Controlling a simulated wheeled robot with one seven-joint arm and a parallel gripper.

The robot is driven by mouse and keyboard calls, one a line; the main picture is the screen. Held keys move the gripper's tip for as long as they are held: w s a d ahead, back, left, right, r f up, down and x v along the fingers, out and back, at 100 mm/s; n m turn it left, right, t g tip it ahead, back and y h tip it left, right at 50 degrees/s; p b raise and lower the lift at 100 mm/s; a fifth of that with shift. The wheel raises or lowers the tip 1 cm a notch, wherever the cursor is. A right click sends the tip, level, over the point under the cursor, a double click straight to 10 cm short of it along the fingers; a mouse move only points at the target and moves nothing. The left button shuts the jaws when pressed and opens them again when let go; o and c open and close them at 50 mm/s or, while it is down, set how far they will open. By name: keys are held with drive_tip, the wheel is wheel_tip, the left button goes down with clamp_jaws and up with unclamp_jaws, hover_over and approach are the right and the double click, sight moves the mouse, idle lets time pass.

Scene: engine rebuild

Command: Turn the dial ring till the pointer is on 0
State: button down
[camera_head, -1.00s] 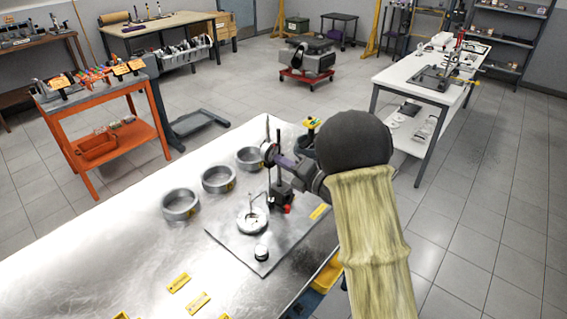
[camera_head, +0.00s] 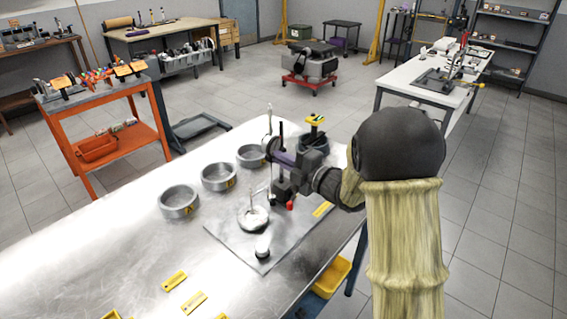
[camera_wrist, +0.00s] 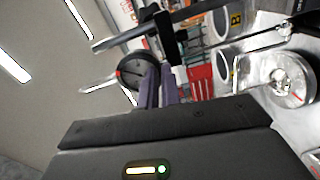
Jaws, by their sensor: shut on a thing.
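The dial gauge (camera_head: 268,146) is on an upright stand at the back of a metal plate (camera_head: 228,236). In the wrist view its round dark dial (camera_wrist: 134,73) shows with a bit of red on it; the numbers and the pointer's reading cannot be made out. My gripper (camera_head: 281,157) reaches the gauge from the right. Its purple-grey fingers (camera_wrist: 159,80) are close together and shut at the dial's rim, on the dial ring. The fingers hide part of the dial.
Three metal rings, one being ring B (camera_head: 219,177), stand left of the plate. A pale ring (camera_head: 253,218) and a small cylinder (camera_head: 263,246) are on the plate. Yellow labels (camera_head: 193,303) lie on the bench front. A yellow bin (camera_head: 332,277) is below the bench's right edge.

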drive_tip(key=shift+s+f+m, duration=0.1)
drive_tip(key=shift+f+m, duration=0.1)
drive_tip(key=shift+m, duration=0.3)
drive_tip(key=c, duration=1.6)
unclamp_jaws()
drive_tip(key=shift+r, duration=0.1)
drive_tip(key=b+v, duration=0.3)
drive_tip(key=v, duration=1.4)
drive_tip(key=shift+s+d+b, duration=0.1)
drive_tip(key=shift+s+b, duration=0.05)
drive_tip(key=shift+b, duration=0.15)
